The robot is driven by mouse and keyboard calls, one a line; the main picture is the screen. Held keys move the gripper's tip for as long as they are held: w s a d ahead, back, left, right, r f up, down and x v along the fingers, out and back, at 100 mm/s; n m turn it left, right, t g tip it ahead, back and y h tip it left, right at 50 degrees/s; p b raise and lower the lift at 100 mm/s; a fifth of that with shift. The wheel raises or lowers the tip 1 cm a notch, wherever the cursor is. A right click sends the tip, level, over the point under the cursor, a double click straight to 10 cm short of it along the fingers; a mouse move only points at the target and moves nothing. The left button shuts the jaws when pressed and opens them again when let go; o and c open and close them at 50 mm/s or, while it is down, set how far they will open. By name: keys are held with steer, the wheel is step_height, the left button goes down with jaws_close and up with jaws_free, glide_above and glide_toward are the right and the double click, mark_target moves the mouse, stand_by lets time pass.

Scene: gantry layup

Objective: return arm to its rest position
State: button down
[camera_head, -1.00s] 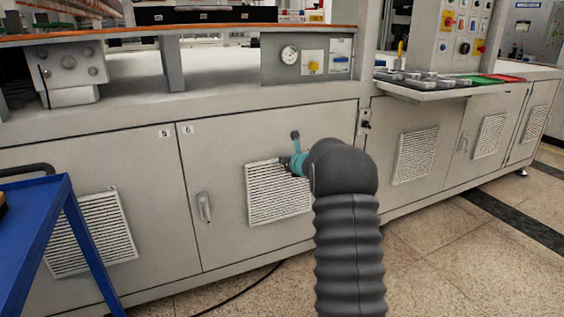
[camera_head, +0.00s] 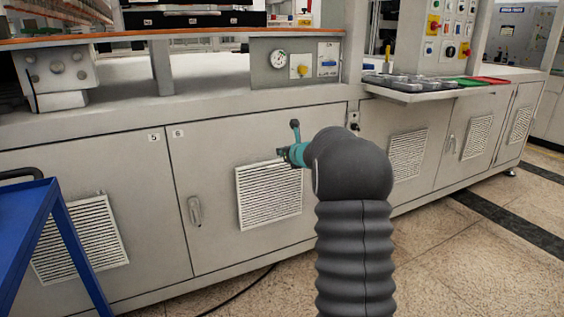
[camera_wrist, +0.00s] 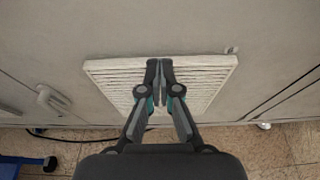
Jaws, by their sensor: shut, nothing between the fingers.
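My arm, in a dark grey ribbed sleeve, rises at the right of centre in the head view and bends toward the machine cabinet. In the wrist view my gripper (camera_wrist: 160,68) has its two dark fingers with teal parts together at the tips, with nothing between them. Behind the fingers is a white louvred vent (camera_wrist: 213,78) on the cabinet front; the vent also shows in the head view (camera_head: 268,203).
The grey cabinet (camera_head: 85,160) spans the view, with a control panel (camera_head: 296,64) above. A shelf with grey trays (camera_head: 408,84) and green and red pieces juts out at right. A blue cart (camera_head: 28,222) stands at the lower left. The tiled floor (camera_head: 455,250) at right is clear.

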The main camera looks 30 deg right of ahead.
steer(key=r, duration=0.1)
steer(key=s+r, duration=0.1)
steer(key=r, duration=0.1)
steer(key=shift+r+p, duration=0.2)
steer(key=shift+p, duration=0.1)
steer(key=shift+n, duration=0.3)
